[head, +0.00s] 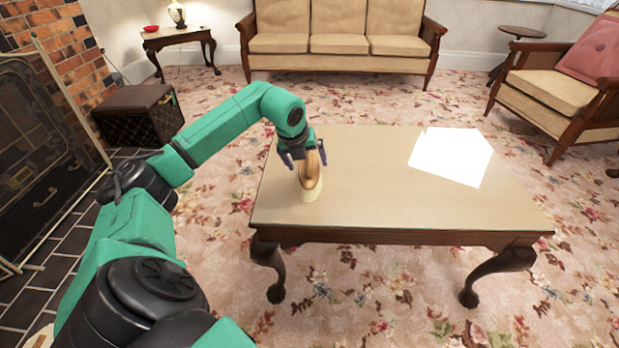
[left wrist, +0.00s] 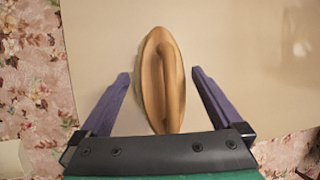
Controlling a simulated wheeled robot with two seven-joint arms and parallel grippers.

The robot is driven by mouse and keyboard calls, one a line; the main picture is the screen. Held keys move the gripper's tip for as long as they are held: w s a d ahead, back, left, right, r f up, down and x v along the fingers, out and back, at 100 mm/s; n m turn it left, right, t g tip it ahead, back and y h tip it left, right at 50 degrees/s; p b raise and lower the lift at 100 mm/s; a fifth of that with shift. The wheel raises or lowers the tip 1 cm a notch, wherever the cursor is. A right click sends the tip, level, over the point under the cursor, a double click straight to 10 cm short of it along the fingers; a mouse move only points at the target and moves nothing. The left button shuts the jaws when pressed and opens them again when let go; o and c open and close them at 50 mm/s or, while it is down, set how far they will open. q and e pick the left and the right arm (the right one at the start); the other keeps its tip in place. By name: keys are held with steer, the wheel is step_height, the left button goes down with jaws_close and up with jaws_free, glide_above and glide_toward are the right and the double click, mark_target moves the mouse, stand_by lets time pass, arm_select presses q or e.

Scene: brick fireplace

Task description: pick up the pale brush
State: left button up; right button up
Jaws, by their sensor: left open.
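The brush (head: 310,183) has a tan wooden back and a pale, cream lower part. It sits near the left end of the coffee table (head: 370,205). In the left wrist view the brush (left wrist: 162,80) shows as a long wooden oval with a raised ridge, its near end hidden behind the gripper body. My left gripper (head: 305,157) is open above it. In the left wrist view the purple fingers of my left gripper (left wrist: 160,85) stand on either side of the brush, with a gap on both sides. My right gripper is not in view.
A bright white patch (head: 452,156) lies on the right part of the tabletop. The rest of the top is clear. A sofa (head: 335,42) stands behind, an armchair (head: 545,85) at right, and a dark box (head: 137,120) by the fireplace at left.

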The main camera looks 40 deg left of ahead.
arm_select(q)
steer(key=shift+w+a+f, duration=0.1)
steer(key=shift+w+f, duration=0.15)
steer(key=shift+f, duration=0.3)
steer(key=shift+r, duration=0.1)
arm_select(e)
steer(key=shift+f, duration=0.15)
arm_select(q)
steer(key=c, duration=1.3)
steer(key=shift+r, duration=0.1)
steer(key=shift+r, duration=0.3)
steer(key=shift+c, duration=0.9)
step_height(320, 180, up, 10)
steer(key=p, duration=0.4)
steer(key=shift+f+p, duration=0.15)
steer(key=shift+p, duration=0.2)
jaws_close()
step_height(320, 180, up, 10)
steer(key=p, duration=0.3)
steer(key=shift+f, duration=0.25)
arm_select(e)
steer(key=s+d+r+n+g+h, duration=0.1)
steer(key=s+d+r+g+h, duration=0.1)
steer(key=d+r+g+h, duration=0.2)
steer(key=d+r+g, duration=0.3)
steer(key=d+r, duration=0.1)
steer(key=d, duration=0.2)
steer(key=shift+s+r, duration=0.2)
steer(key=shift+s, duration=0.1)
